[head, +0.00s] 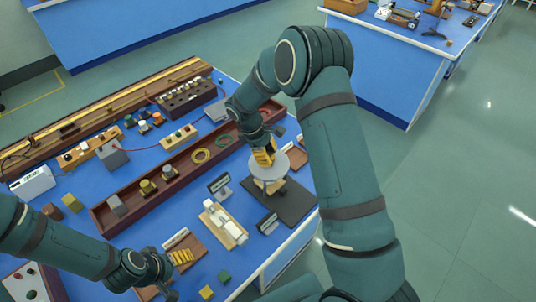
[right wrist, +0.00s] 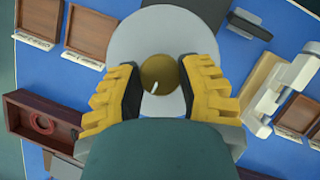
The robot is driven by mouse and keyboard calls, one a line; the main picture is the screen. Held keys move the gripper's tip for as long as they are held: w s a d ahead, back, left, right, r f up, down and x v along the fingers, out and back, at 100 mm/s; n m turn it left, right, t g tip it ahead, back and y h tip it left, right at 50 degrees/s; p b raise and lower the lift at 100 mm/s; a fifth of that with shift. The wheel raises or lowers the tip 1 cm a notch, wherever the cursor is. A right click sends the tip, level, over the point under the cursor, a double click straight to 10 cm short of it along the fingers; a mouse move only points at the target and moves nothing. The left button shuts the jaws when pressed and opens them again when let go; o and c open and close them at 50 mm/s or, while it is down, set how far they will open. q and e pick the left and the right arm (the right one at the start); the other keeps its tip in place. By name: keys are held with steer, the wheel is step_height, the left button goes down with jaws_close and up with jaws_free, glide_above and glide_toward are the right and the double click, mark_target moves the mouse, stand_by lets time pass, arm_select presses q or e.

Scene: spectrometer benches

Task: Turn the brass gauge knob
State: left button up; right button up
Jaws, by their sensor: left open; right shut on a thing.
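The brass gauge knob (right wrist: 160,72) shows in the right wrist view as a round brass cap with a pale line, in the middle of a pale round disc (right wrist: 205,30). My right gripper (right wrist: 158,84) has its yellow fingers with dark pads on both sides of the knob and is shut on it. In the head view the gauge's disc (head: 281,170) stands above a dark base plate (head: 292,208), and my right gripper (head: 264,157) comes down on it, hiding the knob. My left gripper (head: 181,257) is open and empty low over the bench front.
A white instrument on a wooden base (head: 222,222) stands left of the gauge, with small dark signs (head: 267,222) nearby. A long red-brown tray (head: 127,217) with coils and weights runs behind. Small green and yellow blocks (head: 206,292) lie near the front edge.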

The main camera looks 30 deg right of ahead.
steer(key=shift+s+f+n, duration=0.1)
steer(key=shift+f+n, duration=0.05)
steer(key=shift+n, duration=0.35)
steer(key=o, duration=1.2)
steer(key=v, duration=1.2)
steer(key=shift+a, duration=0.1)
